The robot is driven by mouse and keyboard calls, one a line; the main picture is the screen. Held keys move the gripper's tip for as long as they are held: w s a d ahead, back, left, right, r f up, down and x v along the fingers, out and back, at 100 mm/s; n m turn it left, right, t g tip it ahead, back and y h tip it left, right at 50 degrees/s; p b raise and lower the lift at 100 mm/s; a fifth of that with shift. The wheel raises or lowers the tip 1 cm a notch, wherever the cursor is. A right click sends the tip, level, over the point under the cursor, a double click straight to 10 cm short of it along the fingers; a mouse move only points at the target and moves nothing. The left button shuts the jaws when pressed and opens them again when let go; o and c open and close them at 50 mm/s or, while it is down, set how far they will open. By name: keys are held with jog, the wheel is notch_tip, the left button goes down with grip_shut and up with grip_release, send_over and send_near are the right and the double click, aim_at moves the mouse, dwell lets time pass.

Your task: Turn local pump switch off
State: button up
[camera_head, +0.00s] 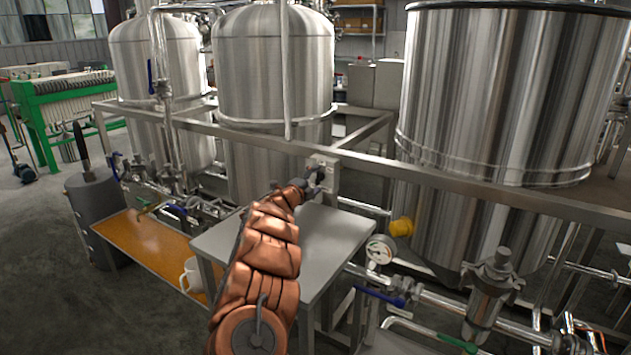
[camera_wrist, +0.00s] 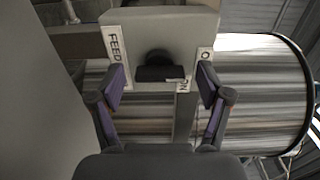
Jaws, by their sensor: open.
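The local pump switch is a black rotary knob (camera_wrist: 158,68) on a light grey box (camera_wrist: 170,22), seen in the wrist view. White labels lie on both sides of the knob, "FEED" on the left and partly hidden lettering, with "ON" readable, on the right. In the head view the switch box (camera_head: 325,172) is fixed to the frame rail, and my gripper covers part of it. My gripper (camera_wrist: 162,88) is open, with one finger on each side of the knob. The fingers look apart from the knob; I cannot tell the exact depth.
A grey table (camera_head: 335,228) lies below my arm. A steel rail (camera_head: 430,172) runs past the switch box. Large steel tanks (camera_head: 275,70) stand behind it. Pipes with a gauge (camera_head: 380,251) and a yellow cap (camera_head: 401,227) are at right. A white mug (camera_head: 192,275) stands lower left.

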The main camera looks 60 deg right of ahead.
jog(key=shift+a, duration=0.1)
jog(key=shift+s+a, duration=0.15)
jog(key=shift+a, duration=2.8)
jog(key=shift+s+a, duration=0.1)
jog(key=shift+a, duration=2.85)
